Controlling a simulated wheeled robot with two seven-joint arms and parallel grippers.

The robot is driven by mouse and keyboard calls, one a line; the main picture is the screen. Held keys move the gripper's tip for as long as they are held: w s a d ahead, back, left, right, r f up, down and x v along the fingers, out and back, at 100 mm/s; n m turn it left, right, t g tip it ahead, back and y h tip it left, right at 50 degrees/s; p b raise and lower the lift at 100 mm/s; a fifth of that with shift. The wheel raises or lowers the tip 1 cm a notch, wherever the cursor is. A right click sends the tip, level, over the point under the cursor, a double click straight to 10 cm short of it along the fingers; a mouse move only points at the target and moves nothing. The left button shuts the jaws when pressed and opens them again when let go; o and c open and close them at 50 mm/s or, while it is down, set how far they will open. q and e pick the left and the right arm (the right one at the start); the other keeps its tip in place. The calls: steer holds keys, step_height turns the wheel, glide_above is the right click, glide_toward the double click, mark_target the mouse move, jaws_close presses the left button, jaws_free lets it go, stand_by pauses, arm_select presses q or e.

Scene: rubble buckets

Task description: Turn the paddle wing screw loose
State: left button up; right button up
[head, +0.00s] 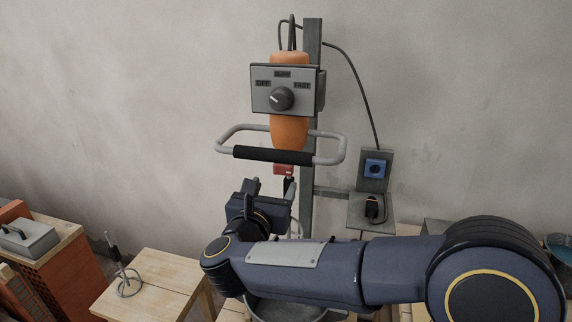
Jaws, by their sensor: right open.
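A mixer with an orange body (289,130) hangs on a grey upright post (312,150). A red part (284,170) shows below the black-gripped handle (272,154). I cannot clearly make out the paddle wing screw; it is small or hidden near the red part and my gripper. My right gripper (270,186) is open, its fingers pointing up just below the red part. I cannot tell whether it touches anything. My left gripper is not in view.
A blue socket (375,168) and a black plug (372,207) are right of the post. A bucket rim (285,311) shows partly behind my right arm. A wooden table (150,285) with a coiled cable stands at lower left, beside bricks and a grey case (28,239).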

mark_target(282, 170)
steer(key=p+x, duration=0.2)
steer(key=x, duration=0.4)
steer(key=shift+w+d+r, duration=0.1)
steer(key=shift+w+d, duration=0.1)
steer(key=shift+w, duration=0.45)
